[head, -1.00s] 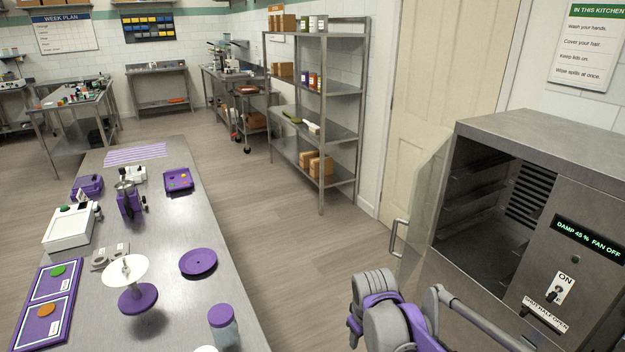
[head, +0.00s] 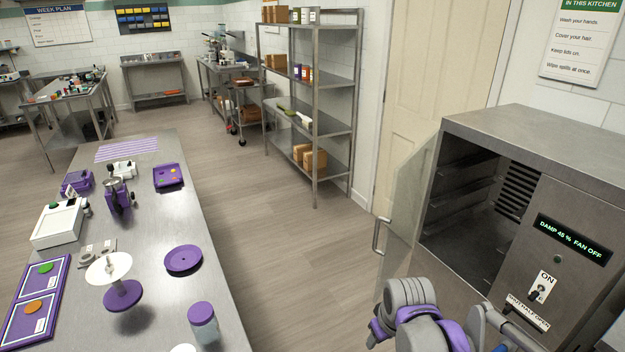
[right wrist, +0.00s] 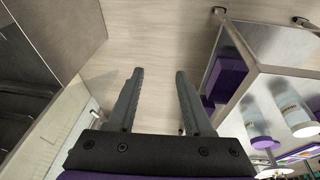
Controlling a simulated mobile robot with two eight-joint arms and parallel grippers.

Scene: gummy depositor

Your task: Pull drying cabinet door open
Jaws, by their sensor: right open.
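The drying cabinet (head: 560,140) stands at the right in the head view, with its dark, shelved inside exposed. Its clear door (head: 410,205) stands swung outward at the cabinet's left side, with a grey bar handle (head: 379,236) on its outer edge. My right arm is in front of the cabinet in the head view, and its fingertips are hidden there. In the right wrist view my right gripper (right wrist: 157,90) is open and empty, with bare floor between its fingers. The clear door panel (right wrist: 52,128) shows to the left of the fingers, apart from them. My left gripper is not in view.
The steel worktable (head: 215,305) with purple trays, a stand and a jar is at the left; its corner (right wrist: 250,68) shows right of the fingers. A steel shelf rack (head: 318,130) stands behind. The floor (head: 290,240) between table and cabinet is clear.

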